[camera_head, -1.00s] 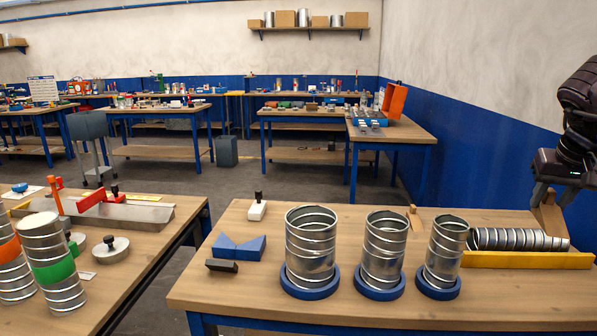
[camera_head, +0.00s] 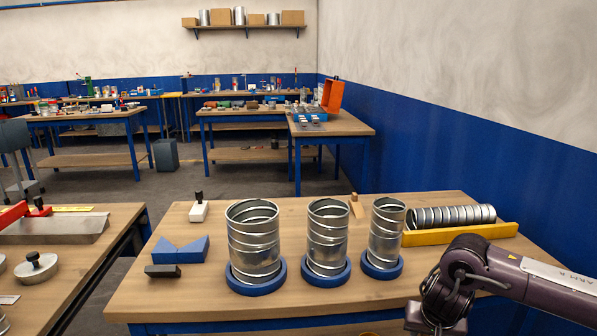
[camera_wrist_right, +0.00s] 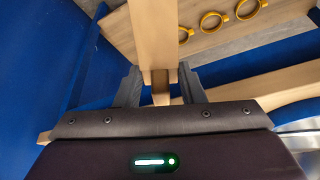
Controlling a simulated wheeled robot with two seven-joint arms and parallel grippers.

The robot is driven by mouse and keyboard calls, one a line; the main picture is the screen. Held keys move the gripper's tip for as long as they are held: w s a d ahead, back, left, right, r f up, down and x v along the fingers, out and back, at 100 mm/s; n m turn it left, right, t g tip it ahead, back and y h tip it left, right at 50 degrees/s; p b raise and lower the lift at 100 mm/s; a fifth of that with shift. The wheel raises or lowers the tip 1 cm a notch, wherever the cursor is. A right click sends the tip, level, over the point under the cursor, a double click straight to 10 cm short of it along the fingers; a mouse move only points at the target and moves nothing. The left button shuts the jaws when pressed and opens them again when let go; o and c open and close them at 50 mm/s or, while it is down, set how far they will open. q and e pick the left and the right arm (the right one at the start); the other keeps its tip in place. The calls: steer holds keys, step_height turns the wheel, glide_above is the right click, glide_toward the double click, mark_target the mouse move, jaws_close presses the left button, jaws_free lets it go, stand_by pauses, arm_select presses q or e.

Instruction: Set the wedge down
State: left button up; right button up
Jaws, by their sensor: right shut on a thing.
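The wooden wedge (camera_wrist_right: 155,35) is a pale tan piece between the two grey fingers of my right gripper (camera_wrist_right: 160,85) in the right wrist view. The fingers are shut on it. In the head view my right gripper (camera_head: 435,328) hangs at the bottom edge, in front of the workbench (camera_head: 400,303). Its fingertips and the held wedge are cut off there. A second small tan wooden wedge (camera_head: 356,207) stands on the bench behind the metal duct pieces. My left gripper is not in view.
Three duct pieces (camera_head: 254,245) stand in blue rings on the bench. A longer spiral duct (camera_head: 450,215) lies behind a yellow rail (camera_head: 470,233). The bench's front right is fairly clear.

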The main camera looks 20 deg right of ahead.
steer(key=w+a+r+n+y, duration=0.1)
steer(key=a+n, duration=0.1)
steer(key=a, duration=0.6)
steer(key=w+a+r+n+y+b, duration=0.1)
steer(key=w+a+n, duration=0.1)
steer(key=a, duration=0.7)
steer(key=w+a+r+n+t, duration=0.1)
steer(key=a+n, duration=0.3)
steer(key=a, duration=0.5)
steer(key=shift+w+a+r+y, duration=0.15)
steer(key=shift+a+r+y, duration=0.1)
steer(key=shift+r+y, duration=0.25)
